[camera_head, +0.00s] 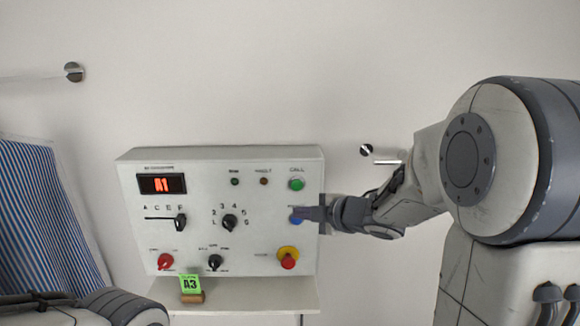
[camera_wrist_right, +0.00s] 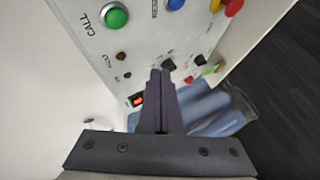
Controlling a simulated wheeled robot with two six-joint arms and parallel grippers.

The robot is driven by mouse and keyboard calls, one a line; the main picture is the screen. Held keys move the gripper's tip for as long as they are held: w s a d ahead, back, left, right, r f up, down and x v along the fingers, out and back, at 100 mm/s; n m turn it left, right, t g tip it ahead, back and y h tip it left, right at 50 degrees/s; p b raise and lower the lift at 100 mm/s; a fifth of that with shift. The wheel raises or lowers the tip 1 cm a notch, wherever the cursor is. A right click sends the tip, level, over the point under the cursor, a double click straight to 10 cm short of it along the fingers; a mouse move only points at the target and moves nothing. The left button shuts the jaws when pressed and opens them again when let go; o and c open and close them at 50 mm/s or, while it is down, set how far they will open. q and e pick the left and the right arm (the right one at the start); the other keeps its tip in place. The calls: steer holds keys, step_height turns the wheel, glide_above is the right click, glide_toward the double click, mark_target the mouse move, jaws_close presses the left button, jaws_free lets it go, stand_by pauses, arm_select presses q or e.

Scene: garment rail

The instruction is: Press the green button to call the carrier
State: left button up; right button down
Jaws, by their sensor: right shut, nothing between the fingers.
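The green button (camera_head: 297,184) sits under the CALL label at the upper right of the white control panel (camera_head: 190,235). It also shows at the top of the right wrist view (camera_wrist_right: 115,16). My right gripper (camera_head: 307,213) comes in from the right, in front of the panel's right edge. In the head view its tips lie below the green button and overlap part of the blue button (camera_head: 294,220). In the right wrist view its fingers (camera_wrist_right: 160,76) are together and empty, apart from the green button in the picture. My left gripper is out of view.
The panel carries a red-lit display (camera_head: 162,184), black knobs, a red knob (camera_head: 165,261) and a red-yellow stop button (camera_head: 288,258). A green A3 card (camera_head: 190,284) stands on the shelf (camera_head: 250,295) below. Striped blue cloth (camera_head: 45,215) hangs at left.

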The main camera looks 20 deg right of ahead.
mark_target(297, 185)
steer(key=shift+s+d+r+n+y, duration=0.3)
steer(key=shift+d+r+n, duration=0.1)
steer(key=shift+n, duration=0.1)
steer(key=shift+w, duration=0.1)
steer(key=w+d+p, duration=0.2)
steer(key=w, duration=0.6)
steer(key=shift+w+d, duration=0.15)
steer(key=shift+w, duration=0.1)
stand_by(1.8)
steer(key=shift+w+d, duration=0.1)
steer(key=shift+w, duration=0.3)
